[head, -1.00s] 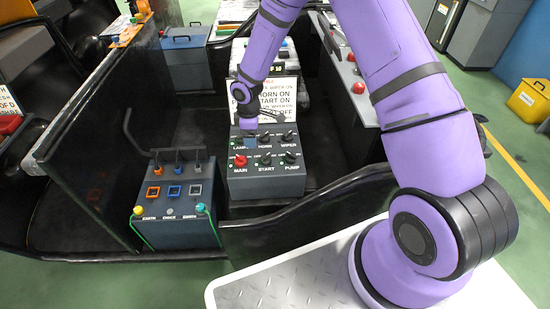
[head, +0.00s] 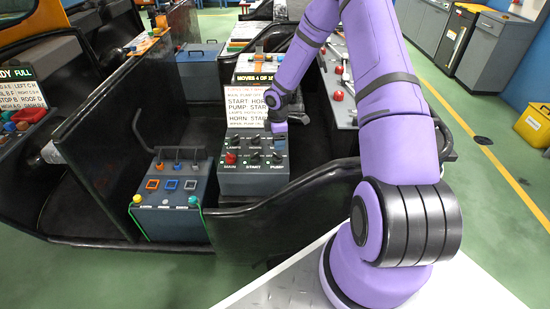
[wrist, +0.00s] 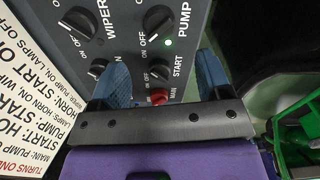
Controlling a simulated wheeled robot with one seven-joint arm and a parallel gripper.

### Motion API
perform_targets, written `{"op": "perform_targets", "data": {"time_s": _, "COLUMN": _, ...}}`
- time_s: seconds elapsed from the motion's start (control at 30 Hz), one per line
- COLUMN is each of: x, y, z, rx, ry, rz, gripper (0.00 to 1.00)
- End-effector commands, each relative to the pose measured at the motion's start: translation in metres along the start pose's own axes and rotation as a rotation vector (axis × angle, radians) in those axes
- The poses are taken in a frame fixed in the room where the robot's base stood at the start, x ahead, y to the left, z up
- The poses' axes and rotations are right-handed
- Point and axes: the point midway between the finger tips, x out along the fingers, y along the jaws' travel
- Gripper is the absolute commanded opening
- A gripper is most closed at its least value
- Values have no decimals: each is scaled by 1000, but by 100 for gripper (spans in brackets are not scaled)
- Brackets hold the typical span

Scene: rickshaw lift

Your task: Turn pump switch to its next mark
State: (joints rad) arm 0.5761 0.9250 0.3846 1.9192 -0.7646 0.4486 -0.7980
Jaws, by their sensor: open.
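The grey switch panel (head: 254,185) stands in the rickshaw in the head view, with two rows of knobs. The black pump switch (head: 277,158) is at the right of the front row. In the head view my gripper (head: 279,129) is above the panel's back right, near the wiper knob.
The red main knob (head: 231,158) and wiper knob (wrist: 78,22) are close by. A white instruction card (head: 246,103) stands behind the panel. A second box (head: 170,215) with coloured squares stands left. A black curved rail (head: 310,185) runs in front.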

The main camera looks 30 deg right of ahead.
Motion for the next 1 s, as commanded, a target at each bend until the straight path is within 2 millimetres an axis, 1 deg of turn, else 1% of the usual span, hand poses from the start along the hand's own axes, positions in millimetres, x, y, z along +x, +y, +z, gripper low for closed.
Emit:
{"op": "perform_targets", "data": {"time_s": 0.03, "x": 9, "y": -1, "z": -1, "rx": -1, "ry": 0, "rz": -3, "gripper": 72}}
{"op": "perform_targets", "data": {"time_s": 0.3, "x": 57, "y": -1, "z": -1, "rx": 0, "ry": 0, "rz": -2, "gripper": 72}}
{"op": "perform_targets", "data": {"time_s": 0.5, "x": 81, "y": 0, "z": -1, "rx": 0, "ry": 0, "rz": -1, "gripper": 72}}
{"op": "perform_targets", "data": {"time_s": 0.7, "x": 89, "y": 0, "z": -1, "rx": 0, "ry": 1, "rz": 1, "gripper": 72}}
{"op": "perform_targets", "data": {"time_s": 0.93, "x": 89, "y": 0, "z": -1, "rx": 1, "ry": 1, "rz": 1, "gripper": 72}}
{"op": "perform_targets", "data": {"time_s": 0.97, "x": 89, "y": 0, "z": -1, "rx": 1, "ry": 1, "rz": 1, "gripper": 67}}
{"op": "perform_targets", "data": {"time_s": 1.0, "x": 89, "y": 0, "z": -1, "rx": 1, "ry": 1, "rz": 1, "gripper": 58}}
